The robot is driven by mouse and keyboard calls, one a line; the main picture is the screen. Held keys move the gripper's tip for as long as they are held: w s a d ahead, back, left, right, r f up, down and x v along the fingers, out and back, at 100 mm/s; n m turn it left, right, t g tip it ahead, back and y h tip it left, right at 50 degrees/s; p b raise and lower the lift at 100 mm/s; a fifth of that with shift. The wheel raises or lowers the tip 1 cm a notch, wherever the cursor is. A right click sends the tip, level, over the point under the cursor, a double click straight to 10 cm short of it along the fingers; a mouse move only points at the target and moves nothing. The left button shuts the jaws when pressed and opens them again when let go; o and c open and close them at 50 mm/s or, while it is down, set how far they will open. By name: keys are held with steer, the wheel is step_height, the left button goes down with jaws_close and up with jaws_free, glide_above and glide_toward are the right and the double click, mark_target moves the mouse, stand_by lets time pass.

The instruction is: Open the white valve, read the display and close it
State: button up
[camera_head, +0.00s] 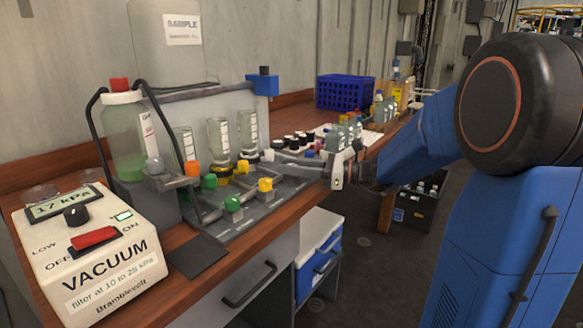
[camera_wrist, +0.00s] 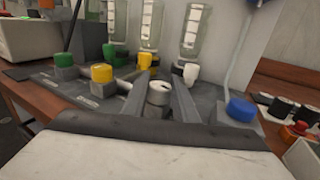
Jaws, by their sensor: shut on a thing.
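My gripper (camera_wrist: 160,82) reaches over the valve board from the right, its two fingers on either side of a white valve knob (camera_wrist: 158,92) in the front row. It is shut on this knob. In the head view my gripper (camera_head: 286,161) hides the knob. A second white knob (camera_wrist: 190,73) stands behind it, under the right-hand bottle; it also shows in the head view (camera_head: 269,155). The display (camera_head: 63,203) on the vacuum unit (camera_head: 100,255) reads 17 kPa. Its label says "filter at 10 to 25 kPa".
Green (camera_wrist: 64,62) and yellow (camera_wrist: 102,72) front knobs stand left of my gripper, and a blue one (camera_wrist: 241,108) to its right. A large jar (camera_head: 128,140) with hoses stands at the left. Small bottles and a blue crate (camera_head: 345,92) occupy the bench farther right.

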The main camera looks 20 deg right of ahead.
steer(key=m+t+h, duration=0.5)
steer(key=t, duration=0.1)
steer(key=shift+s+a+h, duration=0.1)
steer(key=shift+h, duration=0.2)
steer(key=shift+m+t+h, duration=1)
steer(key=shift+m+h, duration=0.5)
steer(key=shift+h, duration=0.4)
steer(key=shift+m+t+h, duration=0.3)
steer(key=shift+m+h, duration=0.4)
steer(key=shift+h, duration=0.4)
steer(key=o, duration=0.8)
steer(key=shift+d, duration=0.2)
